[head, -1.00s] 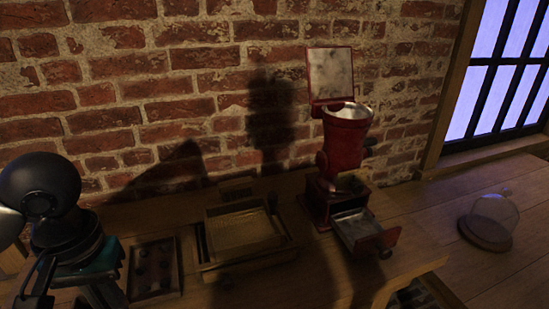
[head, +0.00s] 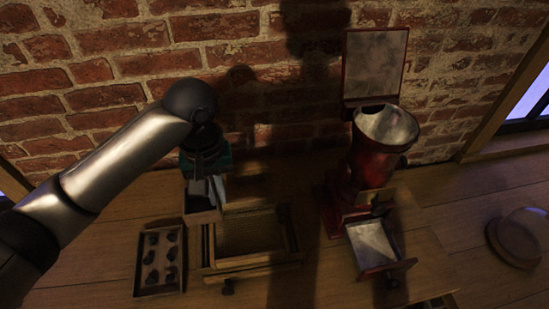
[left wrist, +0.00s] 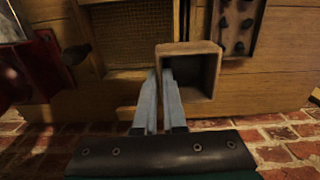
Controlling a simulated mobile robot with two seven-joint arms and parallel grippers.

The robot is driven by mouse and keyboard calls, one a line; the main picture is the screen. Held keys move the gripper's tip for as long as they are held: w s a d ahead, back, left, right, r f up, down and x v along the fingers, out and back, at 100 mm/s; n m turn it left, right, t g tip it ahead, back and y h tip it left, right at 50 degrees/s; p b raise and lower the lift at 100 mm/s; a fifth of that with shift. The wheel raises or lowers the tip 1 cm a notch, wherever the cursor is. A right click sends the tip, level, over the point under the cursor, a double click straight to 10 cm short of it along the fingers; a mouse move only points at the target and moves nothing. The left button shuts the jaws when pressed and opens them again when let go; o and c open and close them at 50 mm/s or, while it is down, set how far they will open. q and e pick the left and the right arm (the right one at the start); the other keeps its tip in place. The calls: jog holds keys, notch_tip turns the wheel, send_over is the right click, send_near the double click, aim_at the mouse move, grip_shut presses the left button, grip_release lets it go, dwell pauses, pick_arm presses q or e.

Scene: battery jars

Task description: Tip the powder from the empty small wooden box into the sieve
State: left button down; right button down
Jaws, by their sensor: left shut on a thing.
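My left gripper (head: 205,172) is shut on the small wooden box (head: 203,216). In the left wrist view the fingers (left wrist: 160,85) pinch one wall of the box (left wrist: 216,88), one finger inside and one outside. The box's opening faces that camera and its inside looks dark; I cannot make out any powder. The sieve (head: 250,262), a wooden frame with a mesh floor, is on the bench. The box is by its back left corner in the head view; its mesh shows in the left wrist view (left wrist: 138,35). My right gripper is not in view.
A tray with several dark lumps (head: 140,271) is left of the sieve. A red grinder (head: 372,165) with its lid up and drawer (head: 374,243) open stands to the right. A brick wall (head: 250,60) is behind. A glass dome (head: 522,235) is far right.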

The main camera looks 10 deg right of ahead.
pick_arm(q)
jog(key=d+r+p, duration=0.1)
jog(key=d+p, duration=0.2)
jog(key=s+d+r+p, duration=0.1)
jog(key=d+p, duration=0.3)
jog(key=s+d+r+p, duration=0.1)
jog(key=d+p, duration=0.2)
jog(key=d, duration=0.1)
jog(key=shift+s+d+r, duration=0.15)
jog(key=shift+s+r, duration=0.1)
jog(key=shift+r, duration=0.05)
jog(key=a+h+b, duration=0.8)
jog(key=h+b, duration=1.2)
jog(key=b, duration=0.3)
jog(key=shift+s+a+r+t, duration=0.15)
jog(key=shift+a+r+t, duration=0.05)
jog(key=shift+r+t, duration=0.15)
jog(key=shift+r, duration=0.1)
dwell(0.4)
